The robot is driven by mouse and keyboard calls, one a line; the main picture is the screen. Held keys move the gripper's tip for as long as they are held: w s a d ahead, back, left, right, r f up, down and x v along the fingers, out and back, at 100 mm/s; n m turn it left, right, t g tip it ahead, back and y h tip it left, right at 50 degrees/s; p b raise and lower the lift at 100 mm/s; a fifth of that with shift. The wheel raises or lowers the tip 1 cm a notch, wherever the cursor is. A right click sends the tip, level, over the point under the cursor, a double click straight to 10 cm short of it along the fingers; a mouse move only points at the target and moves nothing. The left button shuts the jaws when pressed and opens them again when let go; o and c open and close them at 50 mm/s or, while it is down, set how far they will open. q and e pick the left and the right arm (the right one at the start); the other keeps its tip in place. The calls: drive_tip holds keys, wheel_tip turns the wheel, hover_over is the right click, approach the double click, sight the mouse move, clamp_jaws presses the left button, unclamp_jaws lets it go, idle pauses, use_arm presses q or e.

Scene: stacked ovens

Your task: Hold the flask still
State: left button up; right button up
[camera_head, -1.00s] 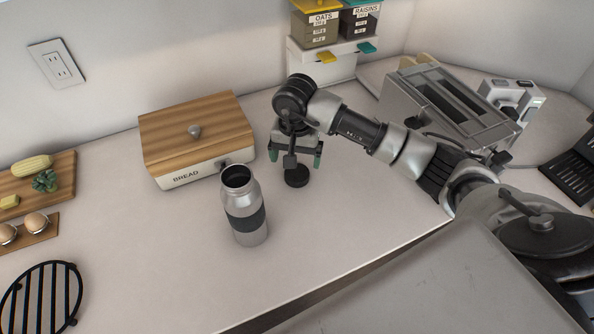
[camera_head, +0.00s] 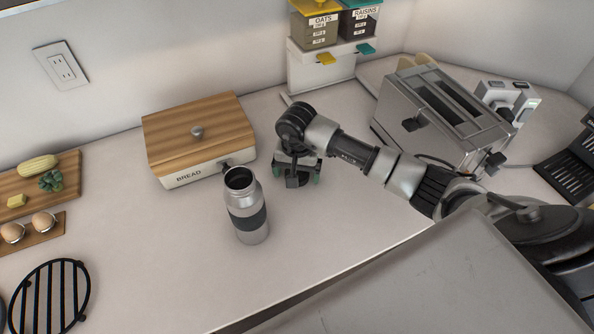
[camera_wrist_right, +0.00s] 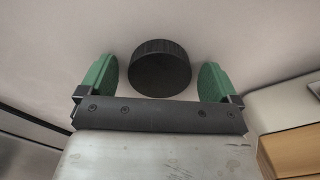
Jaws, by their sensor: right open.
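The flask (camera_head: 248,226) is a grey metal bottle with a dark band and an open mouth. It stands upright on the counter in front of the bread box. My right gripper (camera_head: 297,181) is open, pointing down just to the right of the flask and apart from it. In the right wrist view its green fingertips (camera_wrist_right: 159,80) are on either side of a round black lid (camera_wrist_right: 160,66), with gaps at both sides. In the head view the gripper mostly hides the lid. My left gripper is not in view.
A wooden-topped bread box (camera_head: 190,177) stands behind the flask. A metal toaster (camera_head: 440,120) is at the right, and an oats and raisins dispenser (camera_head: 322,66) at the back. A black round rack (camera_head: 50,296) lies front left.

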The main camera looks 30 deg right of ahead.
drive_tip(key=c, duration=1)
drive_tip(key=shift+r, duration=0.1)
drive_tip(key=r, duration=0.1)
drive_tip(key=r+b, duration=0.2)
drive_tip(key=r, duration=0.1)
drive_tip(key=shift+d, duration=0.35)
drive_tip(key=shift+s+d+r+b, duration=0.7)
drive_tip(key=shift+d+r, duration=0.45)
drive_tip(key=shift+d, duration=0.55)
drive_tip(key=shift+s+d+r+b, duration=0.5)
drive_tip(key=shift+s+d+r, duration=0.45)
drive_tip(key=shift+d, duration=0.7)
drive_tip(key=shift+s+d+r+b, duration=0.6)
drive_tip(key=shift+d+r, duration=0.7)
drive_tip(key=shift+d, duration=0.4)
